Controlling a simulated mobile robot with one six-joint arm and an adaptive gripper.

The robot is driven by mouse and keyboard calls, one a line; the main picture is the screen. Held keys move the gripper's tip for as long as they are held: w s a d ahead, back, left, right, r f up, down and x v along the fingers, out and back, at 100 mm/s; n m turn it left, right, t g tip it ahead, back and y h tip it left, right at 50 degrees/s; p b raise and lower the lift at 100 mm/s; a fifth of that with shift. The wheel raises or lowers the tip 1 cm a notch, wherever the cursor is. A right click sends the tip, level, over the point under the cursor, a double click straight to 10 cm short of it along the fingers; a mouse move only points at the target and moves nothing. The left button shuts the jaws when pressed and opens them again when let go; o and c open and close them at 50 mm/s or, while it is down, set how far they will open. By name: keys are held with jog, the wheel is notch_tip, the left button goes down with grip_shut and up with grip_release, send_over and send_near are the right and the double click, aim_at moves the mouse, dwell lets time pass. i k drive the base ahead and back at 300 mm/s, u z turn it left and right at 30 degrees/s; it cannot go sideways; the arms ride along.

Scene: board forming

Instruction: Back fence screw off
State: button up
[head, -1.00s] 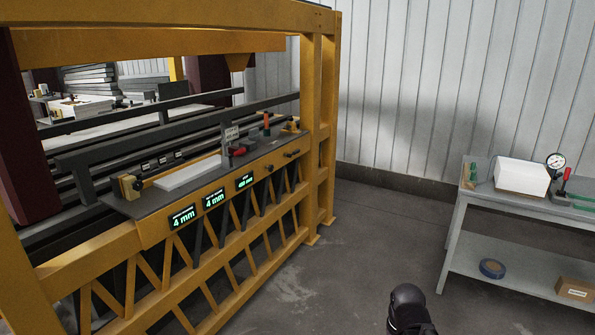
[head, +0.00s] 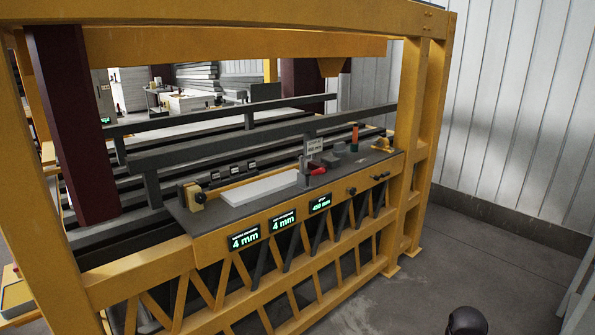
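The yellow forming machine (head: 190,258) fills most of the head view. On its dark shelf (head: 215,225) lies a pale board (head: 260,188). Small blocks with labels (head: 235,168) stand in a row behind the board. A yellow block with a dark knob (head: 193,196) is at the shelf's left end, and another yellow fitting (head: 382,144) is at its right end. I cannot tell which part is the back fence screw. A red-handled clamp (head: 314,167) stands beside a small sign (head: 315,147). A dark rounded part of my arm shows at the bottom right; my gripper is not clearly visible.
Three green displays, one of them reading 4 mm (head: 244,239), sit on the machine's front, with dark knobs (head: 352,191) to their right. Dark rails (head: 220,150) run behind the shelf. Open floor (head: 440,270) lies right of the machine. A grey table edge (head: 580,300) shows at far right.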

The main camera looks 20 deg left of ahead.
aim_at(200, 198)
jog(key=u, duration=0.4)
jog(key=i, duration=0.8)
jog(key=u, duration=0.75)
jog(key=i, duration=0.7)
jog(key=u, duration=0.35)
